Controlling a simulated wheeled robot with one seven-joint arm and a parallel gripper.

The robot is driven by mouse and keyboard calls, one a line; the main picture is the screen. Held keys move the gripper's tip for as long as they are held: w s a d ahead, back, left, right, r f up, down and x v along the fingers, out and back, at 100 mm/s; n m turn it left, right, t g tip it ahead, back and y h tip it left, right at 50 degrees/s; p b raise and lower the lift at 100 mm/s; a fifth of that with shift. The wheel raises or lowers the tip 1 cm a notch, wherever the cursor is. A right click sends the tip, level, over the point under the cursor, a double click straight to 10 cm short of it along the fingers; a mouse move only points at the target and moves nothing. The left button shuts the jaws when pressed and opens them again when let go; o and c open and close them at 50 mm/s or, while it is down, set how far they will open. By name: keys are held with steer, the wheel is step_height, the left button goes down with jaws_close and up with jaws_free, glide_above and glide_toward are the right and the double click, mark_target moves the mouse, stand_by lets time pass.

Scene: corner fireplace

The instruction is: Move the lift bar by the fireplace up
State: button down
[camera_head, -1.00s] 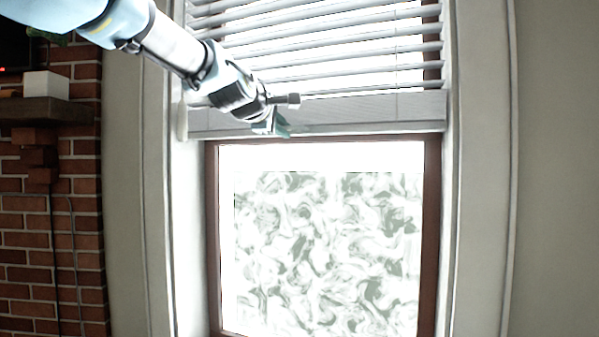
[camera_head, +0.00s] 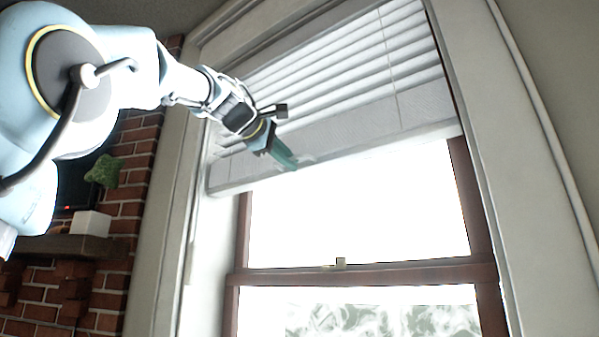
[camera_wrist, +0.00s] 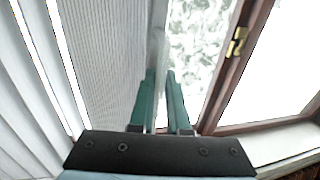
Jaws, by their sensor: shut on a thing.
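The lift bar (camera_head: 400,138) is the pale bottom rail of the white window blind (camera_head: 345,60), by the brick fireplace. It hangs across the upper part of the window, with slats bunched above it. My gripper (camera_head: 288,160) is at the left half of the bar. In the wrist view, the two green fingers of my gripper (camera_wrist: 160,100) are shut on the edge of the lift bar (camera_wrist: 156,55), which runs away between them. The exact contact at the fingertips is partly hidden.
The brown window frame (camera_head: 350,273) with a small latch (camera_head: 340,263) is below the bar. A brick fireplace wall (camera_head: 133,185) with a wooden mantel (camera_head: 70,246), a white box (camera_head: 91,223) and a green plant (camera_head: 104,171) is at the left.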

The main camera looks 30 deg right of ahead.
steer(key=shift+r, duration=0.4)
steer(key=c, duration=0.9)
jaws_free()
steer(key=shift+w+f, duration=0.1)
steer(key=b+v, duration=0.3)
steer(key=v, duration=0.7)
steer(key=shift+a, duration=0.4)
